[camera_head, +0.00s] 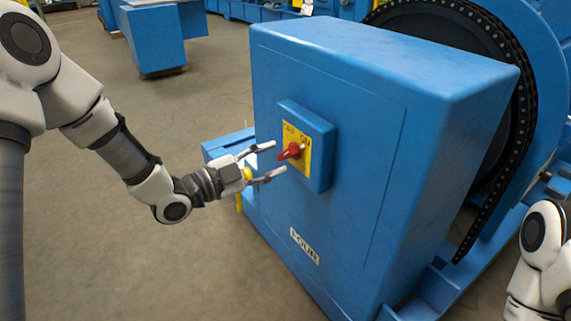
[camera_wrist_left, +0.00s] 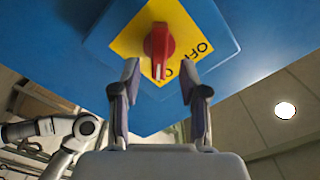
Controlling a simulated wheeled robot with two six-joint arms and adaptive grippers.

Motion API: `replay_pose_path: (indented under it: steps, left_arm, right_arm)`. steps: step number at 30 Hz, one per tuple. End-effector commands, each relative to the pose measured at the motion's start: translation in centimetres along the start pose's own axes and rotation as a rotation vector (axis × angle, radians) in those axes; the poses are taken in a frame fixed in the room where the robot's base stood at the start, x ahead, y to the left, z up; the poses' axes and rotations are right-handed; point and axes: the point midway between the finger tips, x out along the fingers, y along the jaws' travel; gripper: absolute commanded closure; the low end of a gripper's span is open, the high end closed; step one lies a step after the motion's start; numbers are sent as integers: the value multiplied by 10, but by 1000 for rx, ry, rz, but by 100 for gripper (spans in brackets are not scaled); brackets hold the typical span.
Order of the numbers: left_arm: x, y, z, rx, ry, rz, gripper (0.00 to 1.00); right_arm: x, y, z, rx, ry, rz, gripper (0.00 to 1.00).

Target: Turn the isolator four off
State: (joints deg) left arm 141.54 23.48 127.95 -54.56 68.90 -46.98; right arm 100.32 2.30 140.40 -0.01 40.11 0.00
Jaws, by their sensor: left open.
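The blue cabinet labelled FOUR (camera_head: 304,246) carries isolator four, a red rotary knob (camera_head: 290,151) on a yellow plate (camera_head: 303,165) in a blue box. The plate reads OFF at the upper left and ON at the upper right. In the head view the knob slants from lower left to upper right, towards ON. My left gripper (camera_head: 279,156) is open just in front of the knob, with its fingers pointing at it. In the left wrist view the knob (camera_wrist_left: 158,48) shows between and just beyond the fingertips (camera_wrist_left: 159,68); I cannot tell whether they touch it. My right gripper is out of view.
A large wheel with a black chain (camera_head: 519,110) stands behind the cabinet at the right. A blue base rail (camera_head: 230,143) runs low beside the cabinet. Another blue machine (camera_head: 155,38) stands at the back left. The floor left of the cabinet is clear.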

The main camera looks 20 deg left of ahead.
Motion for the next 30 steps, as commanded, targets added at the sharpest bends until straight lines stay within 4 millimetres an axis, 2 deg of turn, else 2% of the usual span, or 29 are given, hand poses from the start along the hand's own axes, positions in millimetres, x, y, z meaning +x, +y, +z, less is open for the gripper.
replay_pose_path:
  steps: [1,6,15,17,19,30]
  left_arm:
    - [10,4,2,6,2,4,56]
    - [35,3,2,1,0,2,56]
    - [41,1,0,-4,-1,0,56]
    - [41,1,0,-4,-1,0,74]
    - [41,1,0,-4,-1,0,99]
    - [41,0,0,-16,-1,0,100]
  right_arm:
    - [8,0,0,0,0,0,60]
    - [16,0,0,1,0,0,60]
    - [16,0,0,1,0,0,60]
    - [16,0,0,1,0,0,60]
    - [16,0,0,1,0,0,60]
    - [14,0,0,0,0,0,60]
